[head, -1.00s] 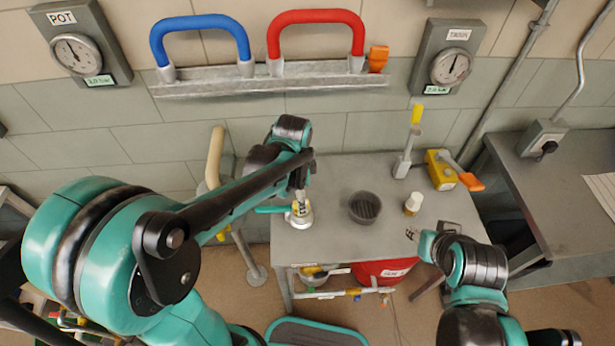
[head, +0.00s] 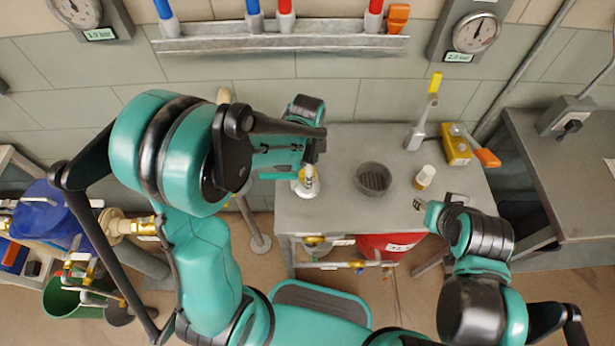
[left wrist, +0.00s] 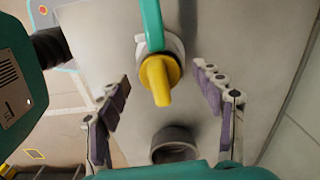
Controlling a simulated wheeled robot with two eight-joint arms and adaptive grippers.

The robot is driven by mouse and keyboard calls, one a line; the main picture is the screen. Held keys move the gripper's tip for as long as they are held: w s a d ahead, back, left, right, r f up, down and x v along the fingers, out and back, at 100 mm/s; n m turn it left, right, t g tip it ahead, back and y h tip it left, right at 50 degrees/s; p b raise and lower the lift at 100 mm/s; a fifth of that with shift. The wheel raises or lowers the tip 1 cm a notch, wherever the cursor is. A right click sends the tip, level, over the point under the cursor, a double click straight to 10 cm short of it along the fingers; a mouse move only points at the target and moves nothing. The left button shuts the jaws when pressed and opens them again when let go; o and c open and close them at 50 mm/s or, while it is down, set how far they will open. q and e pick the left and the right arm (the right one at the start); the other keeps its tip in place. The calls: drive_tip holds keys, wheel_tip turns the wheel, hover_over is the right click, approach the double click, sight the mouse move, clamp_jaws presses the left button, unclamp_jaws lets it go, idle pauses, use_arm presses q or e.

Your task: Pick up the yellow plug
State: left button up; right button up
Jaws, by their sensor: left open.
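A yellow plug-like piece (left wrist: 157,80) sits in a pale round fitting with a teal lever (left wrist: 152,25). In the head view this fitting (head: 306,188) stands on the grey table, mostly behind my left gripper (head: 309,172). In the left wrist view my left gripper (left wrist: 160,90) is open, with one finger on each side of the yellow piece and visible gaps between. Nothing is held. My right gripper (head: 420,205) is near the table's right front edge; its fingers are too small to judge.
On the grey table (head: 335,215) are a dark round cup (head: 373,179), a small white-and-yellow container (head: 424,177), an upright yellow-handled lever (head: 424,115) and a yellow valve with orange handle (head: 457,145). A red bucket (head: 385,246) is below. Gauges and a rail are on the wall.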

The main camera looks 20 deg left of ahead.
use_arm(q)
drive_tip(key=c, duration=1.2)
drive_tip(key=shift+c, duration=0.2)
drive_tip(key=shift+r, duration=0.15)
